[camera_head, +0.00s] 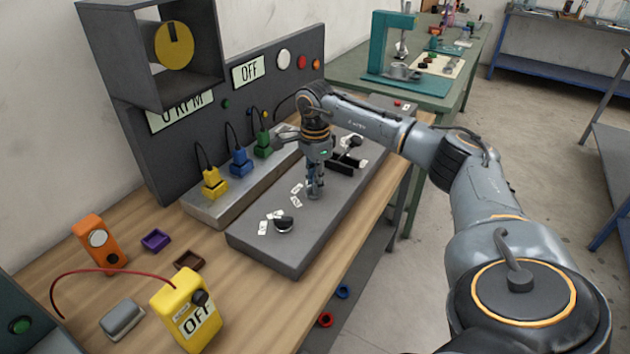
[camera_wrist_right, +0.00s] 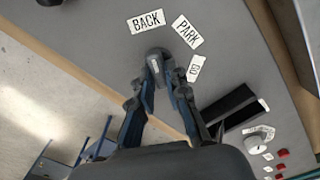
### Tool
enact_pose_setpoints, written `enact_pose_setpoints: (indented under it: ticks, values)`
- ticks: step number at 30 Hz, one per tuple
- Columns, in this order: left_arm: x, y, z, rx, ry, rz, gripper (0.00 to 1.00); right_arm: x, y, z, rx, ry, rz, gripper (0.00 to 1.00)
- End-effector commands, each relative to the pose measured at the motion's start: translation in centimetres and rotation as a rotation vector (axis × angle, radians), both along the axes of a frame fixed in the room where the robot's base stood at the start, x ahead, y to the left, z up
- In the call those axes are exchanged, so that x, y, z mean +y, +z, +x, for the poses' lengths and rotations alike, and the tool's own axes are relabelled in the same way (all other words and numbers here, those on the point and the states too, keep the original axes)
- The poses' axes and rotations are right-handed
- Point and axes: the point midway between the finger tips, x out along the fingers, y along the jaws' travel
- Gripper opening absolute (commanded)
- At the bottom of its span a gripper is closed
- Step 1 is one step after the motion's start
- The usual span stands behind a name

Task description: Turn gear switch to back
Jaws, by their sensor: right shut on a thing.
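My right gripper (camera_head: 315,192) points down over the grey control panel (camera_head: 275,255). Its two fingers are shut on the gear switch. In the right wrist view the gear switch (camera_wrist_right: 157,56) is a small grey knob between the fingertips (camera_wrist_right: 158,80). Around it are the white labels BACK (camera_wrist_right: 146,21), PARK (camera_wrist_right: 187,31) and GO (camera_wrist_right: 195,68). The fingers hide much of the switch, and I cannot tell for sure which label it points to. In the head view the gripper covers the switch. My left gripper is not in view.
A dark round knob (camera_head: 283,225) with white labels sits nearer on the panel. Yellow (camera_head: 214,185), blue (camera_head: 240,164) and green (camera_head: 262,145) plugs line the metal strip on the left. A yellow box (camera_head: 186,308) reads OFF.

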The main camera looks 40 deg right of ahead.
Motion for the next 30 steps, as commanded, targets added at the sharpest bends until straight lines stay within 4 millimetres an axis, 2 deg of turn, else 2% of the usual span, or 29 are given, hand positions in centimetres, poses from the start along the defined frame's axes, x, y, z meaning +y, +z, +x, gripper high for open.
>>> enact_pose_setpoints:
  ticks: [1, 2, 5, 13, 17, 20, 30]
  values:
    - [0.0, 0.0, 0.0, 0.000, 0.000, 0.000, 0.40, 0.0, 0.1, 0.1, -0.004, 0.002, 0.000, 0.00]
    - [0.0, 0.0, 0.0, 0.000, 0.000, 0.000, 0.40, 0.0, 0.1, 0.1, -0.004, 0.002, 0.000, 0.17]
    - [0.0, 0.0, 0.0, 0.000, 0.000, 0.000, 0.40, 0.0, 0.1, 0.1, -0.003, 0.002, 0.000, 0.37]
    - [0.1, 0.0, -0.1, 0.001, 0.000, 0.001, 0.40, 0.0, 0.0, 0.0, -0.001, 0.001, 0.000, 0.38]
    - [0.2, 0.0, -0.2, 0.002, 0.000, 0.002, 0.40, 0.0, 0.7, 0.1, -0.003, 0.000, 0.000, 0.38]
    - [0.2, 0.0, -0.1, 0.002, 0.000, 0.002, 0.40, 0.0, 2.0, 0.1, -0.005, 0.000, 0.000, 0.38]
    - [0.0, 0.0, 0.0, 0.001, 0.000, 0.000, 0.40, 0.0, 9.1, 0.1, -0.005, 0.001, 0.001, 0.38]
